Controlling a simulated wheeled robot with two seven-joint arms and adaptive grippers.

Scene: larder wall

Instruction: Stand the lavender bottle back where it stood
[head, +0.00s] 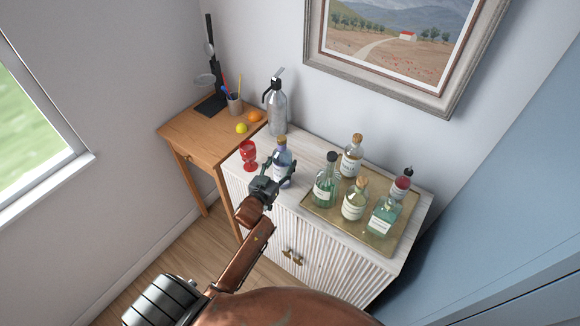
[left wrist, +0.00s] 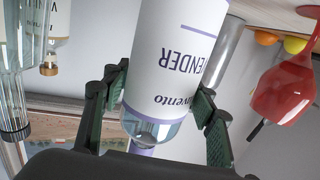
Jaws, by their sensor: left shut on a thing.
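The lavender bottle (head: 283,157) is upright at the left part of the white cabinet top (head: 236,172), between the red goblet (head: 249,156) and the tray. My left gripper (head: 279,170) is shut around it from the front. In the left wrist view, which is upside down, the fingers (left wrist: 160,98) lie on either side of the bottle (left wrist: 172,55), and its white label reads "LAVENDER" in part. The bottle's base is cut off there, so I cannot tell whether it touches the cabinet top. My right gripper is out of view.
A brass tray (head: 314,213) with several bottles stands right of the bottle. A grey siphon (head: 275,108) stands behind. A wooden desk (head: 190,132) holds a lemon (head: 241,128) and an orange (head: 255,116).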

